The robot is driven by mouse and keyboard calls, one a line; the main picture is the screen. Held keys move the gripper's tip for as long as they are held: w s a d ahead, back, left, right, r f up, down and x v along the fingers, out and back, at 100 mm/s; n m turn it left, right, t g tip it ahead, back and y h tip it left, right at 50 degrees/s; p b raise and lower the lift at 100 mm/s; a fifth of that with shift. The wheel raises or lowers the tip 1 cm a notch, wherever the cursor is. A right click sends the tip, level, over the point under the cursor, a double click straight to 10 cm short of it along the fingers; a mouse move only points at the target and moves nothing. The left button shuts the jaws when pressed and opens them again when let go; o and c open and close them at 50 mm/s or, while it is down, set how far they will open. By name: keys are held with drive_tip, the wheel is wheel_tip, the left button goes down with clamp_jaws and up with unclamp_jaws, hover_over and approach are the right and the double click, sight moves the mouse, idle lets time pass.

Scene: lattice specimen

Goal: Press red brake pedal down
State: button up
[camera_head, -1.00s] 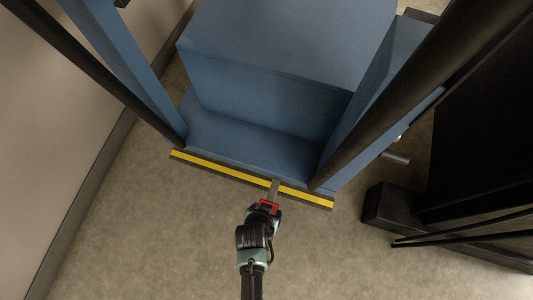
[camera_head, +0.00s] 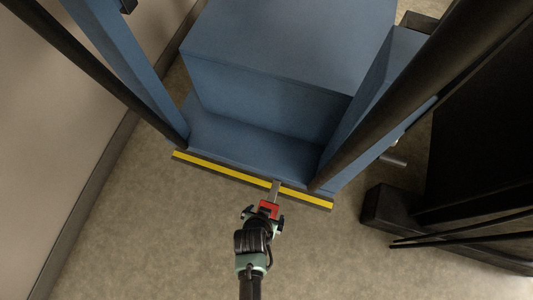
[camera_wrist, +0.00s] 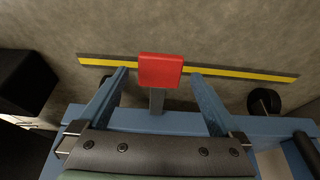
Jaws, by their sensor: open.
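The red brake pedal (camera_head: 268,208) is a red block on a grey stem, at the front edge of a blue machine (camera_head: 265,90). In the wrist view the pedal (camera_wrist: 160,70) is upper middle, its grey stem running down toward the machine's blue front. My gripper (camera_head: 264,215) is open at the pedal. In the wrist view my gripper's two fingers (camera_wrist: 158,74) are spread to the left and right of the red pad, with a gap on each side. Nothing is held. I cannot tell the height between fingers and pedal.
A yellow-striped dark edge (camera_head: 230,174) runs along the machine's front. Black posts (camera_head: 390,100) rise on both sides. A dark block (camera_head: 390,210) lies to the right, and a wall (camera_head: 50,130) stands on the left. The floor in front (camera_head: 150,240) is clear.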

drive_tip(key=p+v, duration=0.6)
drive_tip(key=v, duration=0.4)
drive_tip(key=shift+s+r+p, duration=0.2)
drive_tip(key=shift+r+p, duration=0.15)
